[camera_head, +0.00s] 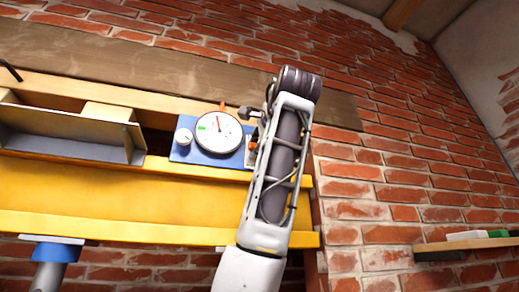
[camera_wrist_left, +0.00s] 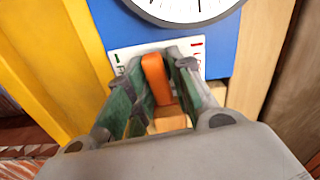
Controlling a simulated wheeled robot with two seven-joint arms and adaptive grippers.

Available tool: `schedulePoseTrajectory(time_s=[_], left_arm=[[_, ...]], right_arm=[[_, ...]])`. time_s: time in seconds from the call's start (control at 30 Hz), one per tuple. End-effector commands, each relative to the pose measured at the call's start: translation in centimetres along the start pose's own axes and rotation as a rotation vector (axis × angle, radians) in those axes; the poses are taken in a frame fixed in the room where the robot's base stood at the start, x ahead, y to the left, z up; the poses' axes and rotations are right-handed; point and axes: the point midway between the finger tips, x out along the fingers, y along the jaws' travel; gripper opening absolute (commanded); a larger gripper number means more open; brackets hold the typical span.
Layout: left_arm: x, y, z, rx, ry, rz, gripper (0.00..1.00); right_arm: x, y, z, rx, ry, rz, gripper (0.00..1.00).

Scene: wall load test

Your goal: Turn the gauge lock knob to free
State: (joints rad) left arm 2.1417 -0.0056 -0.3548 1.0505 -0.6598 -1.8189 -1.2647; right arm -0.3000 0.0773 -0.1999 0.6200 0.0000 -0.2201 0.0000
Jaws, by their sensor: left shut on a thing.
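A blue plate (camera_head: 196,155) on the yellow beam carries a round white dial gauge (camera_head: 218,132). The gauge's lower rim also shows at the top of the left wrist view (camera_wrist_left: 185,8). Below it there is an orange lock knob (camera_wrist_left: 156,76) over a white label (camera_wrist_left: 128,54) with a green mark at left and a red mark at right. The knob's bar stands nearly upright in that view. My left gripper (camera_wrist_left: 160,68) is shut on the knob, one finger on each side. In the head view my left arm hides most of this spot. My right gripper is out of view.
A yellow beam (camera_head: 120,195) runs across the left, with a grey metal channel (camera_head: 65,133) on the ledge above it. A brick wall (camera_head: 390,150) stands behind. A small shelf (camera_head: 470,246) juts out at the lower right. A blue-topped post (camera_head: 52,250) stands under the beam.

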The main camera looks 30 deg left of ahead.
Motion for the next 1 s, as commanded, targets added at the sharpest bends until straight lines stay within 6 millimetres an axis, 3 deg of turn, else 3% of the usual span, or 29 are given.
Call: schedulePoseTrajectory(time_s=[0.3, 0.77, 0.8, 0.9, 1.0], left_arm=[[0.02, 0.12, -0.02, 0.119, 0.0, 0.0, 0.0], [0.03, 0.14, -0.05, 0.136, 0.0, 0.002, 0.0], [0.03, 0.13, -0.05, 0.136, 0.0, 0.002, 0.25], [0.02, 0.13, -0.05, 0.136, 0.0, 0.002, 0.38], [0.02, 0.12, -0.05, 0.135, 0.0, 0.001, 0.38]], right_arm=[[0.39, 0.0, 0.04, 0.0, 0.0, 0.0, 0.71], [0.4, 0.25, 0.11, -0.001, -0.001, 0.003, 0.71], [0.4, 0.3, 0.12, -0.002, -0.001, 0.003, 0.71], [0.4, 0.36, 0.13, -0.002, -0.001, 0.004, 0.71], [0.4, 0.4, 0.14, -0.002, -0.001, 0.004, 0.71]])
